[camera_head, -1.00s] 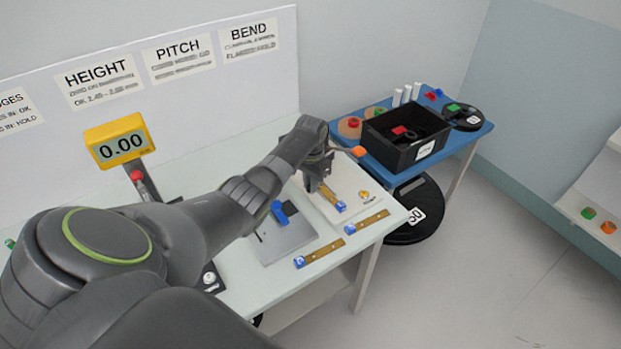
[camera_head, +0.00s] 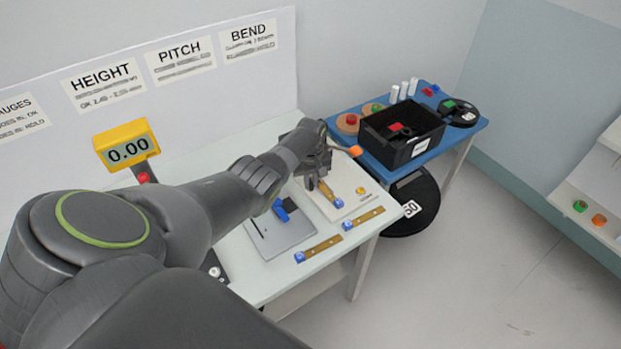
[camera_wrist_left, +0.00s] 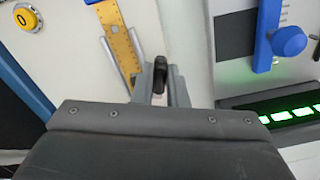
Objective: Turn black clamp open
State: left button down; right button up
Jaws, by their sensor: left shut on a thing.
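The black clamp (camera_wrist_left: 160,74) shows in the left wrist view as a small dark lever between my two fingers. My left gripper (camera_wrist_left: 161,84) is shut on it, beside the end of a yellow-brown strip (camera_wrist_left: 122,45) lying between grey rails. In the head view my left gripper (camera_head: 318,180) is over the white fixture plate (camera_head: 352,188) at the table's right side, and my wrist hides the clamp there. My right gripper is not in view.
A grey plate with a blue part (camera_head: 281,209) lies left of the fixture. Two brown strips with blue ends (camera_head: 322,246) lie at the table's front edge. An orange knob (camera_head: 355,151) stands behind. A black bin (camera_head: 403,134) is on the blue table.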

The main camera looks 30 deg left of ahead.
aim_at(311, 182)
pick_arm(q)
jog(key=shift+w+r+n+p, duration=0.15)
jog(key=shift+n+p, duration=0.15)
jog(key=shift+n, duration=1.3)
jog(key=c, duration=1.4)
grip_release()
jog(key=shift+c, duration=0.2)
notch_tip(311, 182, up, 6)
jog(key=shift+r+p, duration=0.1)
jog(key=shift+p, duration=1.15)
notch_tip(311, 182, up, 11)
jog(key=b, duration=0.1)
